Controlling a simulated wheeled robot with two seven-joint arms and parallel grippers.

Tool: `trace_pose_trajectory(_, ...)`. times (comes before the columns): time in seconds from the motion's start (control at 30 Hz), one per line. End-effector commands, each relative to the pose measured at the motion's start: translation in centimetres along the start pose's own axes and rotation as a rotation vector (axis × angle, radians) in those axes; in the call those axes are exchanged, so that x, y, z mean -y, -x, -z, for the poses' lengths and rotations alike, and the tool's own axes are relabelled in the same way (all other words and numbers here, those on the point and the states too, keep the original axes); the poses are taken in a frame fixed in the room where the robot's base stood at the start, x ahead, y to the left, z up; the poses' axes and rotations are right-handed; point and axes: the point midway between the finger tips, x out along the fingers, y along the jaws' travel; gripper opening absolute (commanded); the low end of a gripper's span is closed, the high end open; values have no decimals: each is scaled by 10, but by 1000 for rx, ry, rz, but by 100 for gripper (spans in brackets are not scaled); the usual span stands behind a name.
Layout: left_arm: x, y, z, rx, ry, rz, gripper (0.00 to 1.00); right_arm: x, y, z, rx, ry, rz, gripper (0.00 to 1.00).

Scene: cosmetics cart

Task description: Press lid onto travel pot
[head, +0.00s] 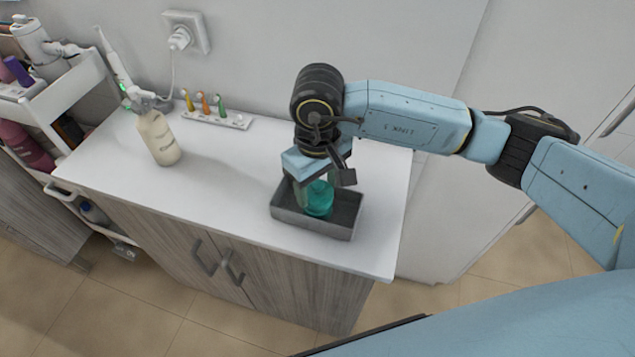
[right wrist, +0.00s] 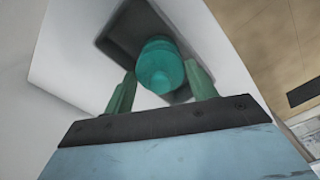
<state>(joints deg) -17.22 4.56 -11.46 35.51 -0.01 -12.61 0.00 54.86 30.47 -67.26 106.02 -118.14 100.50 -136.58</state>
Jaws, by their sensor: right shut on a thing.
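The teal travel pot (head: 319,200) stands in a shallow grey tray (head: 340,231) near the counter's right end. My right gripper (head: 318,181) is directly above it, pointing down, and hides part of its top. In the right wrist view the gripper's two green fingers (right wrist: 161,90) flank a teal rounded piece, the lid (right wrist: 161,78), which lines up with the wider teal body behind it. The gripper is shut on the lid. Whether the lid touches the pot's rim all round cannot be told. My left gripper is not in view.
A cream bottle (head: 159,139) stands at the counter's left. A white rack (head: 218,119) with several small coloured brushes is at the back by the wall. A white shelf cart (head: 62,95) is at the far left. The white counter (head: 235,180) between is clear.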

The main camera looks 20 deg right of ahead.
Motion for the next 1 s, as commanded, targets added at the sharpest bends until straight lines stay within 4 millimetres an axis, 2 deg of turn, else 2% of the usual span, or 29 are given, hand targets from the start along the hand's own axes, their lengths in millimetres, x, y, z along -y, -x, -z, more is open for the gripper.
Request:
trace_pose_trajectory(0.47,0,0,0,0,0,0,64,0,0,0,-1,1,0,36)
trace_pose_trajectory(1.0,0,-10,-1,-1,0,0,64,0,0,0,0,1,-1,36)
